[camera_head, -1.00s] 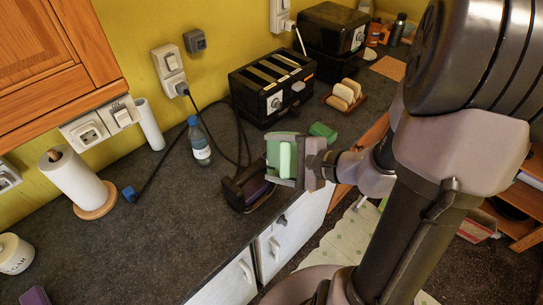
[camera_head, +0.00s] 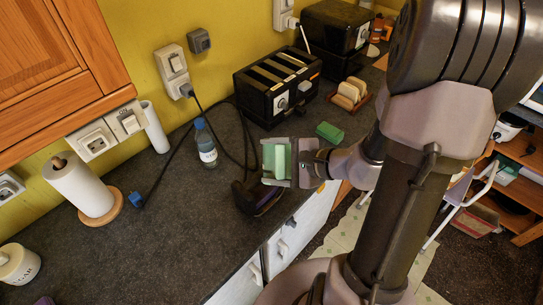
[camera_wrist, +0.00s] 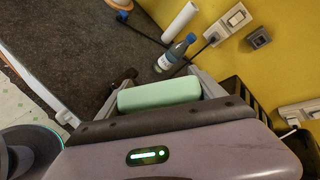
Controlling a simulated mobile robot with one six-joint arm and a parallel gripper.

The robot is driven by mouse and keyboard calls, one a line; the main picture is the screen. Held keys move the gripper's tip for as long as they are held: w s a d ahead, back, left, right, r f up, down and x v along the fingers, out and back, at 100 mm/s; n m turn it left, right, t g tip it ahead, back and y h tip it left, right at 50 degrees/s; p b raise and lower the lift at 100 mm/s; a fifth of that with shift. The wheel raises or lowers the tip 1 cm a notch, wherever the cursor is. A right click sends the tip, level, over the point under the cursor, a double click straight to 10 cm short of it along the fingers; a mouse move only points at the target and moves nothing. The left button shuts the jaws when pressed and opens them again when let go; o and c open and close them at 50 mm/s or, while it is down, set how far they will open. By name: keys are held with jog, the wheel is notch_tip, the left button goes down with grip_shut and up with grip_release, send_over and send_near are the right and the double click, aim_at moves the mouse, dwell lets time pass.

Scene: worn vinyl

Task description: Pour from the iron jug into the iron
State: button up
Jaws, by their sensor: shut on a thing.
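A pale green thing, which I take for the iron jug (camera_head: 277,160), is between the fingers of my gripper (camera_head: 276,163). It is held above the worktop's front edge. In the wrist view the jug (camera_wrist: 160,93) shows as a smooth rounded green block between the two fingers; its opening and any contents do not show. The iron (camera_head: 262,203), dark with a purple part, is on the worktop near the front edge, just below and left of my gripper. The gripper hides part of it.
A small green block (camera_head: 329,131) lies behind the gripper. A blue-capped bottle (camera_head: 207,150) stands left of it. A black toaster (camera_head: 277,89) and a toast rack (camera_head: 349,96) stand behind.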

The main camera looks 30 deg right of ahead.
jog(key=shift+w+d+r+m+g+p, duration=0.1)
jog(key=shift+w+r+m+g+p, duration=0.25)
jog(key=shift+p, duration=1.15)
jog(key=shift+d+r+m+g+p, duration=0.1)
jog(key=shift+r+g+p, duration=0.35)
jog(key=shift+p, duration=1.1)
jog(key=shift+w+r+m+g+p, duration=0.15)
jog(key=shift+r+p, duration=0.45)
jog(key=shift+p, duration=0.9)
jog(key=shift+f+b, duration=1.8)
jog(key=shift+b, duration=0.05)
jog(key=shift+w+d+r+g+y+p, duration=0.1)
jog(key=shift+r+g+y+p, duration=0.2)
jog(key=shift+p, duration=0.45)
jog(key=shift+w+m+p, duration=0.2)
jog(key=shift+m+p, duration=0.1)
jog(key=shift+p, duration=0.1)
jog(key=shift+w+d+g+p, duration=0.25)
jog(key=shift+w+g+p, duration=0.1)
jog(key=shift+g+p, duration=0.25)
jog(key=shift+f+m, duration=0.3)
